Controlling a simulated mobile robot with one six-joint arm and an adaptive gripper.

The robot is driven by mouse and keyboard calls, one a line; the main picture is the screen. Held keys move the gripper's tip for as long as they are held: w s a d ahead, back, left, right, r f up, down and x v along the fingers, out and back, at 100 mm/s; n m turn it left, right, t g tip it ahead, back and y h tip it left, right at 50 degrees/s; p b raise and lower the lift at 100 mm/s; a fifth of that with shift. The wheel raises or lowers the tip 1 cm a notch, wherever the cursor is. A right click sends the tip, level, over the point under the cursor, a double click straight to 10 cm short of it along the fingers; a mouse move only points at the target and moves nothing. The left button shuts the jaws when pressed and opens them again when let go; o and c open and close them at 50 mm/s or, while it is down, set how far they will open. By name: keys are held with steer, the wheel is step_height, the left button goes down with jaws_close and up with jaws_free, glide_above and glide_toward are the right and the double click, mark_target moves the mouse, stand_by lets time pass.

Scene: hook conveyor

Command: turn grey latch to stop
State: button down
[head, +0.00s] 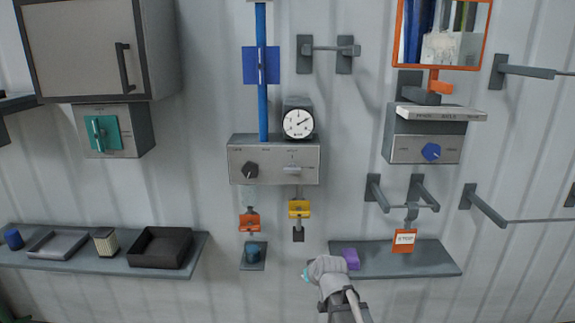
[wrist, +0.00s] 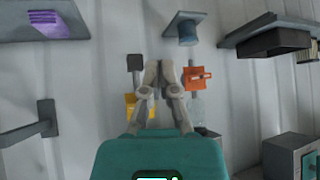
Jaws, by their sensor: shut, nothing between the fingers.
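The control box (head: 275,150) on the wall at the centre carries a pale grey latch (head: 292,168) at its right, lying about level, and a dark knob (head: 250,170) at its left. Small labels above them are too small to read. My gripper (wrist: 161,68) is shut and empty in the wrist view, pointing toward the wall with the orange and yellow pieces on either side. In the head view my arm's end (head: 325,268) is below and right of the box, apart from the latch. The latch is not clearly visible in the wrist view.
An orange clip (head: 249,222) and a yellow clip (head: 299,209) hang under the box. A blue cup (head: 253,249) stands on a small ledge. A purple block (head: 351,259) lies on the right shelf (head: 430,262), below an orange STOP tag (head: 404,240). A gauge (head: 298,123) tops the box.

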steer(key=w+a+r+t+y+p, duration=0.1)
steer(key=w+a+r+t+p, duration=0.15)
steer(key=w+r, duration=0.3)
steer(key=w+a+r+t+p, duration=0.1)
steer(key=w+a+r+t, duration=0.25)
steer(key=r, duration=0.35)
steer(key=m+t+h+p, duration=0.2)
steer(key=t+h+p, duration=0.1)
steer(key=t, duration=0.4)
glide_toward(287, 149)
steer(key=s+f, duration=0.4)
steer(key=shift+w+a+r+m+t+h, duration=0.15)
steer(key=shift+r+m+t+h, duration=0.15)
steer(key=shift+r+h, duration=0.15)
steer(key=shift+s+a+r+m+t+h, duration=0.1)
steer(key=shift+a+r+m+t+h, duration=0.1)
steer(key=shift+r+m+h, duration=0.15)
steer(key=shift+w+r, duration=0.1)
steer(key=shift+w, duration=0.05)
steer(key=p+x, duration=0.4)
steer(key=x, duration=0.6)
steer(key=shift+r, duration=0.1)
steer(key=shift+f+b, duration=2.1)
steer(key=shift+b, duration=0.05)
steer(key=shift+a+n, duration=0.25)
steer(key=shift+n, duration=0.1)
